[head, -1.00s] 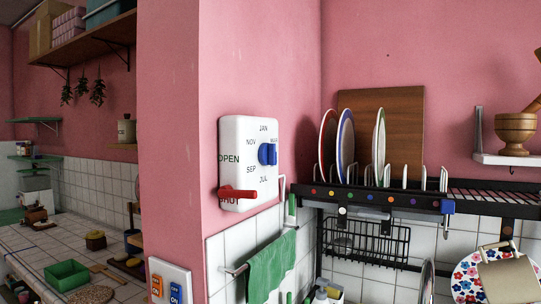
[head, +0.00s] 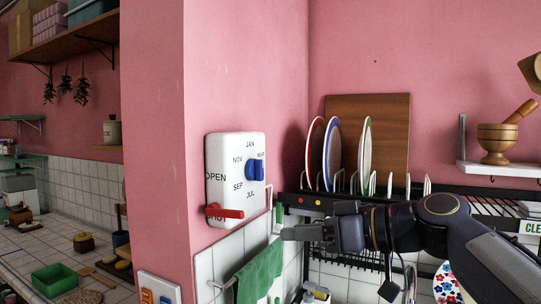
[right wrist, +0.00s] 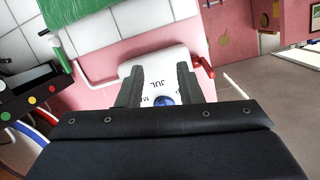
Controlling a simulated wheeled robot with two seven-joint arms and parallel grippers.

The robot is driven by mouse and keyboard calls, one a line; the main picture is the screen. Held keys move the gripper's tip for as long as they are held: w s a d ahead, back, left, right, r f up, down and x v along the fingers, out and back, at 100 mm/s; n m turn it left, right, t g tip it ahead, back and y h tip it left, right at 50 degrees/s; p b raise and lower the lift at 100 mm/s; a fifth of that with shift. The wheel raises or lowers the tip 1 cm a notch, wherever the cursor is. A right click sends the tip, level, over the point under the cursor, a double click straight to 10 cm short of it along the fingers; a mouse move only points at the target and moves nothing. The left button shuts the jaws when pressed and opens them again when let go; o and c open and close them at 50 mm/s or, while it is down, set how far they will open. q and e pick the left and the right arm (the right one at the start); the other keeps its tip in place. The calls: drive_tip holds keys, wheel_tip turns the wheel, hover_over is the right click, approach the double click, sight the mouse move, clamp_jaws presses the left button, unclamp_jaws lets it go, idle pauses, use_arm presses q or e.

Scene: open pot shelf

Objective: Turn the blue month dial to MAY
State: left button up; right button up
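A white panel (head: 215,150) on the pink wall corner carries printed months in a ring. JAN, NOV, SEP and JUL are readable; MAR is partly covered. The blue month dial (head: 256,170) sticks out at the ring's right side; no MAY label is readable. It also shows in the right wrist view (right wrist: 163,99), below an upside-down JUL and partly cut off by my gripper body. My right gripper (head: 285,234) is right of and below the panel, apart from the dial. In the wrist view its two fingers (right wrist: 160,72) are spread and empty. My left gripper is out of view.
A green towel (head: 260,270) hangs on a rail below. A dish rack with plates (head: 331,153) stands to the right, behind my right arm. A switch plate (head: 158,287) is lower left.

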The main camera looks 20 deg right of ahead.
sight(263, 169)
wheel_tip(263, 169, up, 9)
drive_tip(key=w+d+n+t+y, duration=0.2)
drive_tip(key=n, duration=0.1)
drive_tip(key=p+x, duration=0.1)
drive_tip(key=x, duration=0.1)
drive_tip(key=p+x, duration=0.1)
drive_tip(key=x, duration=0.1)
drive_tip(key=p+x, duration=0.1)
drive_tip(key=x, duration=0.1)
drive_tip(key=shift+w+r, duration=0.1)
drive_tip(key=shift+r, duration=0.15)
drive_tip(key=shift+w+a+f+p, duration=0.1)
drive_tip(key=shift+w+a+p, duration=0.25)
drive_tip(key=shift+w, duration=0.05)
clamp_jaws()
